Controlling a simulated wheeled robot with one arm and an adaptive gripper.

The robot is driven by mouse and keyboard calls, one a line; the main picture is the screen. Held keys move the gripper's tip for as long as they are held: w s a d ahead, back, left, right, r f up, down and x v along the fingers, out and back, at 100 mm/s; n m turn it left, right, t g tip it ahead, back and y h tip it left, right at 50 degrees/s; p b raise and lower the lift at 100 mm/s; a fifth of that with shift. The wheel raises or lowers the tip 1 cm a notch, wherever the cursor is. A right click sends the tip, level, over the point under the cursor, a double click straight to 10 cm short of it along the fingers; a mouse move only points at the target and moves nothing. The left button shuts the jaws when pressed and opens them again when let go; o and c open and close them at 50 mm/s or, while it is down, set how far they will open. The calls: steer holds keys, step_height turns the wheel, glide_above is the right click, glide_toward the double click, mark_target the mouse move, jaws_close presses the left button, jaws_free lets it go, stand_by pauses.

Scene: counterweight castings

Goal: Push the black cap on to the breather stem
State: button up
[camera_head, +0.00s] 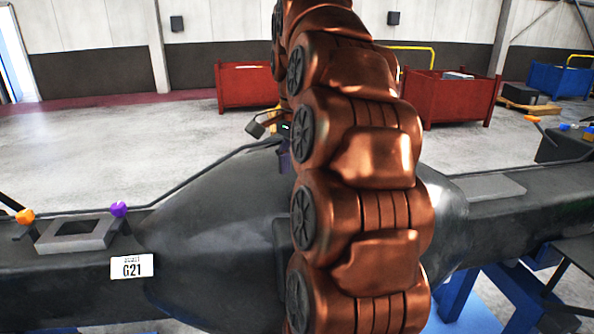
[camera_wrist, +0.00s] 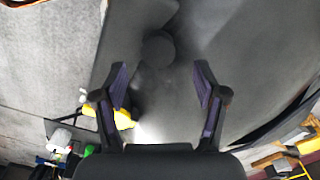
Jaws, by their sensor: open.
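A dark round knob-like thing (camera_wrist: 158,47), which looks like the black cap, shows on the grey casting in the wrist view. I cannot tell whether it sits on a stem; no stem shows apart from it. My gripper (camera_wrist: 161,72) is open, with its two purple-padded fingers spread either side below the round thing in the picture. Nothing is between the fingertips, and no touch is visible. In the head view my copper arm covers the middle of the dark casting (camera_head: 215,215), and the cap cannot be made out there.
A grey square frame (camera_head: 101,235) with an orange knob (camera_head: 25,216) and a purple knob (camera_head: 119,209) is on the casting's left. A G21 label (camera_head: 132,267) is on its side. Red bins (camera_head: 245,88) stand behind on open floor. Blue supports (camera_head: 515,298) are below right.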

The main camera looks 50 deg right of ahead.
steer(key=shift+r+p, duration=1.15)
steer(key=shift+r, duration=0.75)
steer(key=shift+d, duration=0.15)
steer(key=s+a+f+n+b, duration=0.1)
steer(key=s+a+f+n, duration=0.1)
steer(key=a+f+n, duration=0.5)
steer(key=s+a+f+n, duration=0.1)
steer(key=a+f+n, duration=0.2)
steer(key=a, duration=0.8)
steer(key=s+a+f+n+g, duration=0.1)
steer(key=s+a+f+n, duration=0.3)
steer(key=s+f, duration=0.3)
steer(key=s+a+f+n+b, duration=0.1)
steer(key=s+a+f+n, duration=0.4)
steer(key=s+f, duration=0.1)
steer(key=shift+s+a+f+g, duration=0.35)
steer(key=shift+s+f+g, duration=0.05)
steer(key=shift+s, duration=0.25)
